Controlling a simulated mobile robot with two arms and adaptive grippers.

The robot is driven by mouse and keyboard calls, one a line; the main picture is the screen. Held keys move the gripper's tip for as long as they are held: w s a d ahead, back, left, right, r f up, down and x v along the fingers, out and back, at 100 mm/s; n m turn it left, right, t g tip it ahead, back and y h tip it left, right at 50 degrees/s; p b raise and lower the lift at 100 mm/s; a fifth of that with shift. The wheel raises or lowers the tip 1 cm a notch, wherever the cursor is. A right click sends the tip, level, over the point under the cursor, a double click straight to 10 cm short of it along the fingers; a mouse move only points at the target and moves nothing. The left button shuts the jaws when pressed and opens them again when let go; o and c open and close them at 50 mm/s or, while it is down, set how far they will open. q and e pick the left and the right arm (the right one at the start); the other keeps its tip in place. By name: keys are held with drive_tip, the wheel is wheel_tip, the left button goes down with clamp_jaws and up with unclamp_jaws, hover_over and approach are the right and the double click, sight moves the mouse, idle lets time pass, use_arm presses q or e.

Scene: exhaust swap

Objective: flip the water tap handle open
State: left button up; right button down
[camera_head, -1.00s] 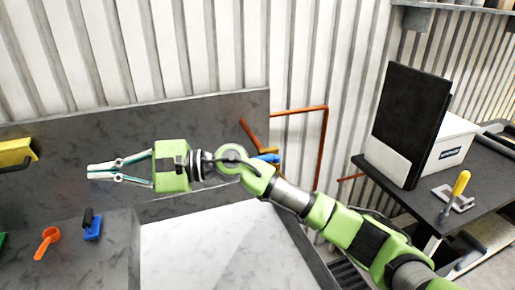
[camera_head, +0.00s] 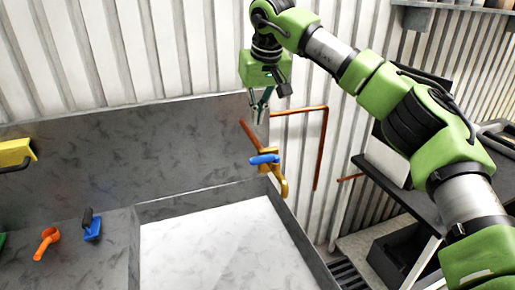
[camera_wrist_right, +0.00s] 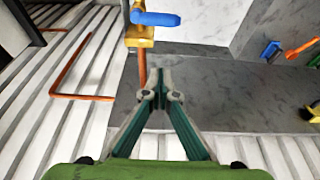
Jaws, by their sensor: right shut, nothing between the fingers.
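The water tap is a yellow body (camera_head: 280,184) with a blue handle (camera_head: 264,159), at the right end of the sink's back wall. An orange pipe runs into it. The handle lies roughly sideways, pointing left in the head view. In the right wrist view the blue handle (camera_wrist_right: 156,18) and yellow body (camera_wrist_right: 139,36) show at the top, ahead of the fingertips. My right gripper (camera_head: 259,120) points down above the tap, apart from it. It is shut and empty; its fingertips (camera_wrist_right: 157,72) meet in the wrist view. My left gripper is not in view.
The grey sink (camera_head: 147,212) with a pale basin lies below and left of the tap. Orange pipe (camera_head: 322,150) runs along the corrugated wall. An orange scoop (camera_head: 47,240) and a blue tool (camera_head: 92,228) lie on the left counter. A dark table (camera_head: 385,192) stands right.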

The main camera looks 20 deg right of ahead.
sight(265, 159)
drive_tip(key=p+x, duration=0.4)
drive_tip(key=x, duration=0.6)
drive_tip(key=s+p, duration=0.1)
drive_tip(key=s, duration=0.3)
drive_tip(key=shift+a, duration=0.1)
